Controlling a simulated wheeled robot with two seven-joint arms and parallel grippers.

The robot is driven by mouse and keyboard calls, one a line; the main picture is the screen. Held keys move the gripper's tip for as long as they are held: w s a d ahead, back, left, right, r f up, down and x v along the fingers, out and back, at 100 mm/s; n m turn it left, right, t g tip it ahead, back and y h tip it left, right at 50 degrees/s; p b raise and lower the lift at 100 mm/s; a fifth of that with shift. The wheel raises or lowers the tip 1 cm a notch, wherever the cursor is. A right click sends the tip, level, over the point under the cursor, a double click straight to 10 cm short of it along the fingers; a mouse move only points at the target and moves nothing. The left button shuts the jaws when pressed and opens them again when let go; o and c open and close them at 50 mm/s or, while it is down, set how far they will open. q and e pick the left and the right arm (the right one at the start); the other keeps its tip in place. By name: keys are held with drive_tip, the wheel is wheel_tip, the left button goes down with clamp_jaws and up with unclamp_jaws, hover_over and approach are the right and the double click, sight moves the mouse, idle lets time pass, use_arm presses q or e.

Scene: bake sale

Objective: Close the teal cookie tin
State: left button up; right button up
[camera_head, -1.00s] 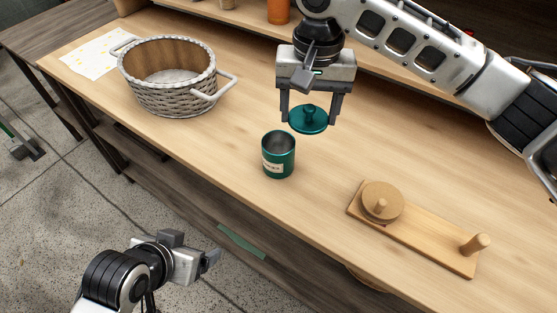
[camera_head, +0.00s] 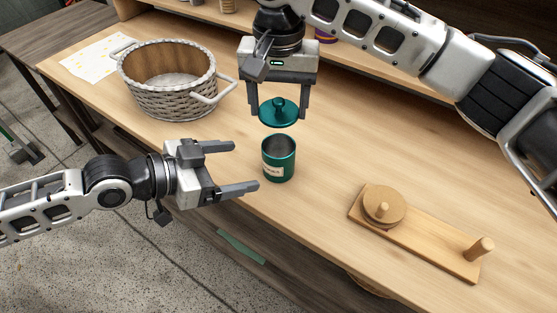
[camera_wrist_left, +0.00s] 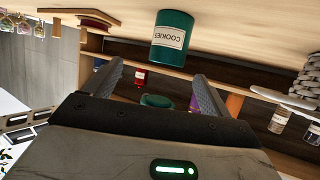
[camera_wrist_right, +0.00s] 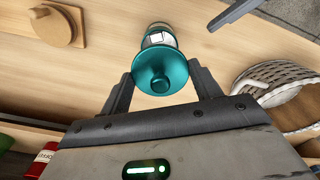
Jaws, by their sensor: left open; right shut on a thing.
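The teal cookie tin (camera_head: 279,160) stands upright and open-topped on the wooden table, its pale label facing front. It also shows in the left wrist view (camera_wrist_left: 172,36), upside down, with the label reading COOKIES. My right gripper (camera_head: 279,113) is shut on the teal lid (camera_head: 278,112), holding it by its edges above and slightly behind the tin, apart from it. The lid with its round knob fills the middle of the right wrist view (camera_wrist_right: 160,72). My left gripper (camera_head: 246,167) is open and empty, just left of the tin, its fingers pointing toward it.
A white wicker basket (camera_head: 172,103) with handles stands at the back left beside a paper sheet (camera_head: 92,62). A wooden board (camera_head: 430,242) with pegs and a disc (camera_head: 384,205) lies at the right. The table between tin and board is clear.

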sight(290, 151)
use_arm(q)
drive_tip(key=shift+w+a+r, duration=0.2)
drive_tip(key=shift+w+a, duration=0.25)
drive_tip(key=shift+a, duration=0.15)
drive_tip(key=x, duration=1.2)
